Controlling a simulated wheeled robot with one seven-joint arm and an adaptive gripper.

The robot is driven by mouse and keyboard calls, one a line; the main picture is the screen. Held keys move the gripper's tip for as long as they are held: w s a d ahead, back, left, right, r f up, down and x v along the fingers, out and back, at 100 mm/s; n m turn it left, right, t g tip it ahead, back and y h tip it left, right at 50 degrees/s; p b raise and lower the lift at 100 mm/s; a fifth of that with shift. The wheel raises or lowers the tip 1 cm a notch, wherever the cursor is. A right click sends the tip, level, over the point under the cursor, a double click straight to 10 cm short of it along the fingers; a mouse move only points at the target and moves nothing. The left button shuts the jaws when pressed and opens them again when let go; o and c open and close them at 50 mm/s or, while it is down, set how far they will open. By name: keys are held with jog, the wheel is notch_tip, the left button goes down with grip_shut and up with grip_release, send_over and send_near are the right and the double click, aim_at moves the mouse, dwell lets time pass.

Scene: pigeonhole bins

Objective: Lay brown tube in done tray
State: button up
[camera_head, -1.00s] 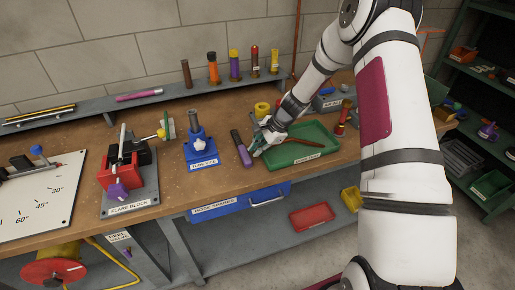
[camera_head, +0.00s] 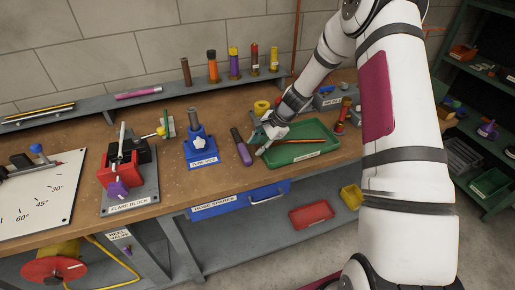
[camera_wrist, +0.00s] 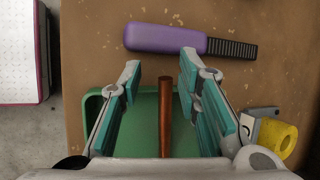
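The brown tube (camera_head: 298,141) is a thin reddish-brown rod over the green tray (camera_head: 312,130), running roughly left to right in the head view. In the wrist view the tube (camera_wrist: 165,120) shows lengthwise between my fingers, with a gap on each side. Its far end reaches slightly past the tray's edge (camera_wrist: 92,100) in that view; whether it rests fully on the tray floor I cannot tell. My gripper (camera_head: 262,142) is at the tray's left end, low. Its teal fingers (camera_wrist: 160,62) are spread apart and hold nothing.
A purple-handled tool (camera_head: 241,148) lies just left of the tray. A yellow roll (camera_head: 262,107) stands behind my gripper. A blue vise (camera_head: 202,150) is further left, and a red-topped item (camera_head: 342,115) is right of the tray. Upright tubes line the back shelf.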

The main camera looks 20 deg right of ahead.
jog(key=v, duration=1)
jog(key=s+a+r+n+h, duration=0.1)
jog(key=s+a+r+n, duration=0.4)
jog(key=r, duration=0.4)
jog(key=s+a+r+n+h, duration=0.2)
jog(key=s+r+n, duration=0.1)
jog(key=s+r, duration=0.5)
jog(key=s+r+n+t+h, duration=0.1)
jog(key=s+r+n, duration=0.3)
jog(key=s, duration=0.5)
jog(key=s+a+r+n+t, duration=0.1)
jog(key=s+r+n, duration=0.3)
jog(key=s, duration=0.5)
jog(key=shift+s+a+n+h+b, duration=0.2)
jog(key=shift+a+n+h+b, duration=0.1)
jog(key=shift+h+b, duration=0.1)
